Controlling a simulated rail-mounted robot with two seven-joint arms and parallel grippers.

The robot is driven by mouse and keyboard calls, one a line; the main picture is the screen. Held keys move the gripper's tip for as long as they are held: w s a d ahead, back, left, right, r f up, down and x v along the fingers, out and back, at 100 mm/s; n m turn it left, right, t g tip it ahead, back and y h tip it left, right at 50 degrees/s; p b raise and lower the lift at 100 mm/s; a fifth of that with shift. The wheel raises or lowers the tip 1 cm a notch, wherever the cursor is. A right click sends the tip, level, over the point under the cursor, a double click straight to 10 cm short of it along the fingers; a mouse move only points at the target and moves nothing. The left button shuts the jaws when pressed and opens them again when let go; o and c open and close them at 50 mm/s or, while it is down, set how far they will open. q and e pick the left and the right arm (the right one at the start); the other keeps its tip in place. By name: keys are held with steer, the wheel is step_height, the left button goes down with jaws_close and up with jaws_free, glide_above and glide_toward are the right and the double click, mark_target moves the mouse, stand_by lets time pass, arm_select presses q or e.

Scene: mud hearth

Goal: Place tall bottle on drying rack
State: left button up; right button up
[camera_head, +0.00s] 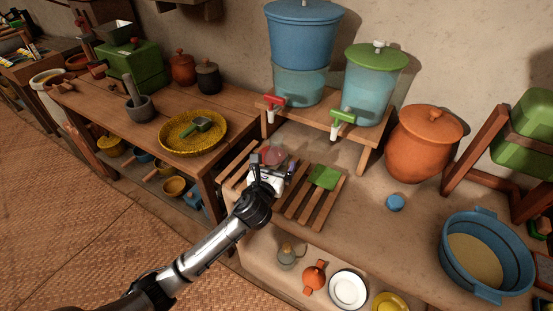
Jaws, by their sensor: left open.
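A slatted wooden rack (300,206) lies on the mud counter, and I take it for the drying rack. More slats (236,172) show to its left, partly hidden by my left gripper. My left gripper (272,168) is open over the left slats, its arm reaching in from the lower left. A small round reddish thing (272,156) shows right at the fingers; I cannot tell whether it touches them. I cannot make out for certain which thing is the tall bottle. My right gripper is not in view.
A green piece (324,177) lies on the rack. Blue (302,42) and green-lidded (374,85) water dispensers stand behind on a wooden stand. A clay pot (424,140), blue cup (395,202) and blue basin (485,250) stand to the right. The counter between rack and basin is mostly clear.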

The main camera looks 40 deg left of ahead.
arm_select(q)
steer(key=s+d+f+n+g+h, duration=0.2)
steer(key=s+d+f+n+g, duration=0.2)
steer(key=s+n, duration=0.6)
steer(key=s+d+f+n+g+h+p, duration=0.1)
steer(key=s+d+f+n+g, duration=0.3)
steer(key=s+n, duration=0.6)
steer(key=s+d+f+n+g+h+p, duration=0.1)
steer(key=s+d+f+n+g+h, duration=0.3)
steer(key=s, duration=1.2)
steer(key=d+f+n+g, duration=0.1)
steer(key=d+f+n, duration=0.2)
steer(key=f+n, duration=0.1)
steer(key=shift+n, duration=0.9)
